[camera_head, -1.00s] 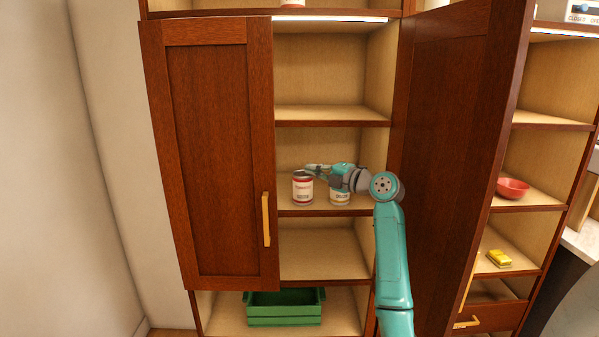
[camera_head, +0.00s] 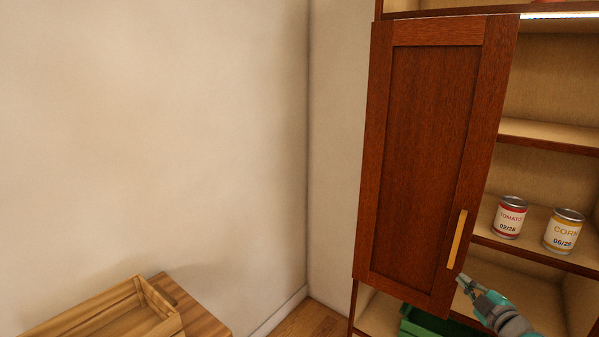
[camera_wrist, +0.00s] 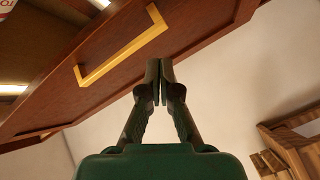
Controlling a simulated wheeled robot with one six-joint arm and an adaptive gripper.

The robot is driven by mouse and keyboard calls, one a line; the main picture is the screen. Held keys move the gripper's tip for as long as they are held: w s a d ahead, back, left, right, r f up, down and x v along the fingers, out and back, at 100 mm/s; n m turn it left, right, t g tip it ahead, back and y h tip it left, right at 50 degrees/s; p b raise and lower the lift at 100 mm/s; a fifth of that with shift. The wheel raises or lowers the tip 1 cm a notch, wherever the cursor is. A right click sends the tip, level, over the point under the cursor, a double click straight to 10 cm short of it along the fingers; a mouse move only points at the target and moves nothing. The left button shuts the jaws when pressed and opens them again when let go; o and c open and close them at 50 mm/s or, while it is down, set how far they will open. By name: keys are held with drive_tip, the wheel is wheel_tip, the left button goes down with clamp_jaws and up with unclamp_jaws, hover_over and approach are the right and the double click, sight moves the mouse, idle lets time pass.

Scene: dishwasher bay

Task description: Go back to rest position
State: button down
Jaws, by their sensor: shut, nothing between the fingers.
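My gripper (camera_head: 461,279) is at the lower right of the head view, in front of the cabinet near the lower end of the left door's handle. In the wrist view my gripper (camera_wrist: 160,98) has its fingers together and holds nothing. The brown left door (camera_head: 425,160) has a yellow bar handle (camera_head: 457,239). In the wrist view the handle (camera_wrist: 122,53) is just beyond the fingertips and apart from them. A tomato can (camera_head: 509,217) and a corn can (camera_head: 564,231) stand upright side by side on a cabinet shelf.
A green crate (camera_head: 432,325) is on the bottom shelf, partly hidden by the door. A wooden crate (camera_head: 172,324) sits on a wooden surface (camera_head: 205,312) at the lower left. A bare wall (camera_head: 150,130) fills the left.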

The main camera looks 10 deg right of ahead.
drive_tip(key=s+a+f+m+g, duration=0.1)
drive_tip(key=s+a+f+m, duration=0.4)
drive_tip(key=a+f, duration=0.8)
drive_tip(key=s+a+f+m+g, duration=0.1)
drive_tip(key=s+a+f, duration=0.2)
drive_tip(key=s+a, duration=0.3)
drive_tip(key=s+a+f+m, duration=0.1)
drive_tip(key=s+a+f, duration=0.35)
drive_tip(key=s, duration=0.25)
drive_tip(key=s+a+r+m, duration=0.1)
drive_tip(key=s+a, duration=0.4)
drive_tip(key=s, duration=0.2)
drive_tip(key=s+a+m, duration=0.1)
drive_tip(key=s+a, duration=0.4)
drive_tip(key=s, duration=0.3)
drive_tip(key=s+a+r+y, duration=0.1)
drive_tip(key=s+a+r, duration=0.1)
drive_tip(key=s+r, duration=0.2)
drive_tip(key=s+a+r+m+y, duration=0.1)
drive_tip(key=s+r, duration=0.3)
drive_tip(key=s, duration=0.4)
drive_tip(key=shift+s+a+y, duration=0.25)
drive_tip(key=shift+a+y, duration=0.05)
drive_tip(key=shift+a, duration=0.3)
